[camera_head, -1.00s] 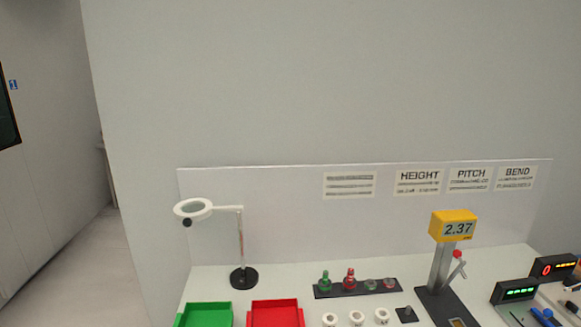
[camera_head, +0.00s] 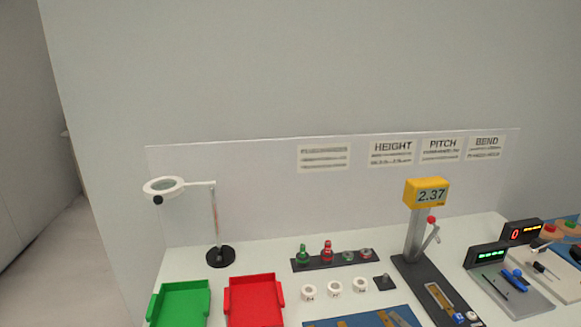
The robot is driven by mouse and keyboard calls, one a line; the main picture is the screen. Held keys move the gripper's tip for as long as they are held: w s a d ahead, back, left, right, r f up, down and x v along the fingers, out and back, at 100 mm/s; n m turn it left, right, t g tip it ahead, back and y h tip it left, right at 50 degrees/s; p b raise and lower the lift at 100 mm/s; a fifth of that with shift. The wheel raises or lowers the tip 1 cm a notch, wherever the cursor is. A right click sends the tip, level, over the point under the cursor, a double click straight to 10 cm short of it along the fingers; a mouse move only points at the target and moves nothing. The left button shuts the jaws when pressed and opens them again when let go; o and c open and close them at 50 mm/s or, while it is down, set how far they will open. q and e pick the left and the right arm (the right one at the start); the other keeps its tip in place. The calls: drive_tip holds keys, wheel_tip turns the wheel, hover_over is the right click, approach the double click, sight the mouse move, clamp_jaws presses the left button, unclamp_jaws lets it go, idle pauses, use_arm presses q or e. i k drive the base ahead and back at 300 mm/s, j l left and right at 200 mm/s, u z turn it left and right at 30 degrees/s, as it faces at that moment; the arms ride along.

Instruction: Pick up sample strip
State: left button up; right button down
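A blue mat (camera_head: 417,322) is cut off by the bottom edge of the head view. Flat brass-coloured strips (camera_head: 393,319) lie on it and are only partly visible. Another brass-coloured piece (camera_head: 438,298) lies on the dark base of the height gauge (camera_head: 426,193), whose yellow head reads 2.37. I cannot tell which of these is the sample strip. Neither of my grippers is in view.
A green tray (camera_head: 152,308) and a red tray (camera_head: 229,302) stand front left. A magnifier lamp (camera_head: 220,258) stands behind them. Several white rings (camera_head: 308,293) sit mid-table before a dark stamp rack (camera_head: 300,266). Counters (camera_head: 487,254) stand at right.

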sight(459, 318)
drive_tip(key=z, duration=1.25)
